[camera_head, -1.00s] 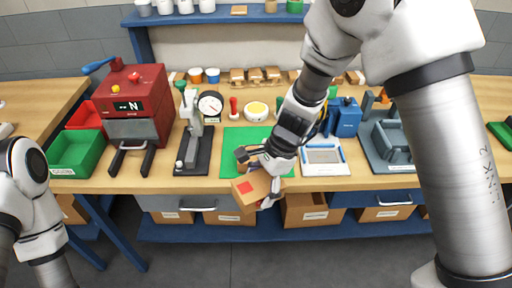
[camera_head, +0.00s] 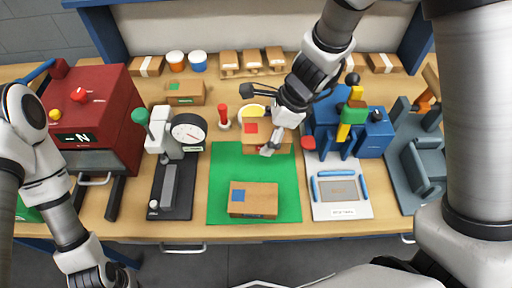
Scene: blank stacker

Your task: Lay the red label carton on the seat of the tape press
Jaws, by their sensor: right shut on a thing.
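The red label carton (camera_head: 255,142) is a small brown box with a red square on top. It is at the far edge of the green mat, partly hidden by my right gripper (camera_head: 266,125), which is shut on it. I cannot tell whether the carton touches anything below. No readable label names the tape press. To the right of the mat stands a blue machine (camera_head: 322,128) with a white, blue-railed plate (camera_head: 341,189) in front, which may be it. The left arm comes in at the left and runs out of the bottom edge; its fingers do not show.
A blue-label carton (camera_head: 262,205) lies on the green mat (camera_head: 226,170). A green-label carton (camera_head: 186,98) stands behind. A dial stand (camera_head: 172,183) and red machine (camera_head: 106,105) are at the left. A grey fixture (camera_head: 428,160) stands at the right.

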